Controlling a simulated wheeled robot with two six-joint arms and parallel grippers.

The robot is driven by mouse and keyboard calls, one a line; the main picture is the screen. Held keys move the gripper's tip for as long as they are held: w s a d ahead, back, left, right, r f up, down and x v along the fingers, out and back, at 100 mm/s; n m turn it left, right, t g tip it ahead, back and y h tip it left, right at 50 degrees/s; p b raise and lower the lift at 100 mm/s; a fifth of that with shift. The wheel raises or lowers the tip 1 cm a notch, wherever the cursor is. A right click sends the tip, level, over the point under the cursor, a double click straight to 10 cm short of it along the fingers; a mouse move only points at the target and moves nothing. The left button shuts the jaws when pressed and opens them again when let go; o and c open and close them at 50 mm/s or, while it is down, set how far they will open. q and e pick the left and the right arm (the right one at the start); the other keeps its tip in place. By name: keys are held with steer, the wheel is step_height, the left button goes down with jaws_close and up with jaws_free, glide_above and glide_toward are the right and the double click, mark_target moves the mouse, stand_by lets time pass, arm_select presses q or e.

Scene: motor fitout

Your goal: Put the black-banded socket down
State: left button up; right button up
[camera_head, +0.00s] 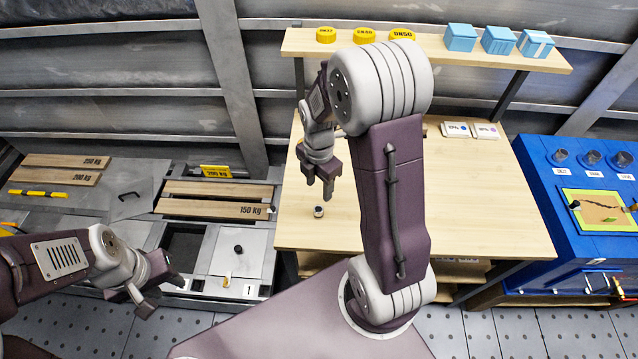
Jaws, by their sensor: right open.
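The black-banded socket (319,211) is a small pale cylinder with a dark band, standing on the wooden workbench (480,220) near its left front. My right gripper (319,192) is just above it, with its fingers pointing down. It is open, and the socket appears free of it, though the exact gap is hard to judge. My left gripper (163,298) is low at the left, in front of the grey metal units and far from the socket. Whether its jaws are open or shut is unclear.
My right arm hides the bench's middle. Two white cards (471,130) lie at the back. A shelf (480,50) holds yellow caps (364,35) and blue boxes (498,40). A blue cabinet (580,190) stands at right. Wooden planks (213,208) lie at left. The bench's right side is clear.

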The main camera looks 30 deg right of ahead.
steer(key=s+a+r+m, duration=0.1)
steer(key=s+m, duration=0.3)
steer(key=m, duration=0.6)
steer(key=s+a+r+m+t, duration=0.1)
steer(key=s+a+m, duration=0.3)
steer(key=m, duration=0.7)
steer(key=shift+s+a, duration=0.15)
steer(key=shift+s, duration=0.1)
